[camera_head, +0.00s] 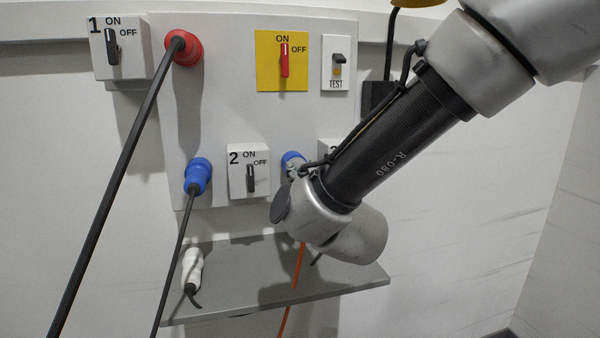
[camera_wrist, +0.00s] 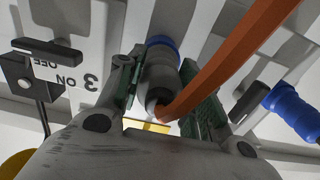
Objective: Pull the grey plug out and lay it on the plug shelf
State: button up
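The grey plug (camera_wrist: 160,78) with its thick orange cable (camera_wrist: 230,60) sits in a blue-collared socket (camera_wrist: 163,42) on the panel. In the head view this blue socket (camera_head: 292,158) is partly covered by my arm. My gripper (camera_wrist: 163,85) reaches around the plug, with a green-padded finger on each side. The plug shelf (camera_head: 340,281) is a grey ledge below the panel. A white connector with a short black lead (camera_head: 193,268) lies on its left part.
A red plug (camera_head: 183,48) and a blue plug (camera_head: 198,175) with black cables hang at the left. Switch boxes 1 (camera_head: 120,48) and 2 (camera_head: 248,172) are on the panel; box 3 (camera_wrist: 70,60) is beside my gripper. The shelf's middle looks free except for the orange cable hanging there.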

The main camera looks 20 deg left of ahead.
jog(key=c, duration=0.4)
jog(key=shift+s, duration=0.1)
jog(key=shift+v, duration=3.45)
